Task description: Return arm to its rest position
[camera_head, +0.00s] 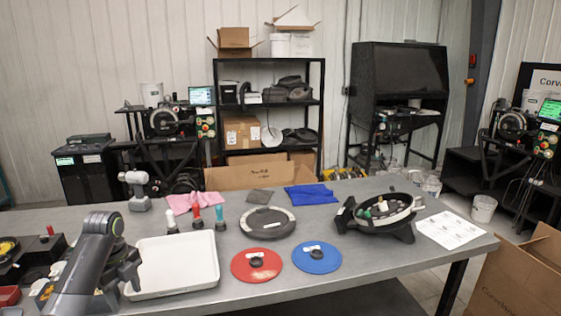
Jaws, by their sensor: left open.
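My left arm comes in from the lower left, and my left gripper (127,274) is at the left edge of the white tray (178,263). It is open, with nothing visible between its fingers. My right arm and gripper are not in view. A red disc (257,264) and a blue disc (317,257) lie flat on the grey table (225,298) to the right of the tray. The black seed meter housing (375,213) stands open at the right, and a round grey cover (267,222) lies left of it.
Several brush-like tools (196,216) stand behind the tray, near a pink cloth (193,202) and a drill (137,190). A blue cloth (311,194) lies at the back. A paper sheet (451,230) is at the right. Bins and parts crowd the left end. The front middle is clear.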

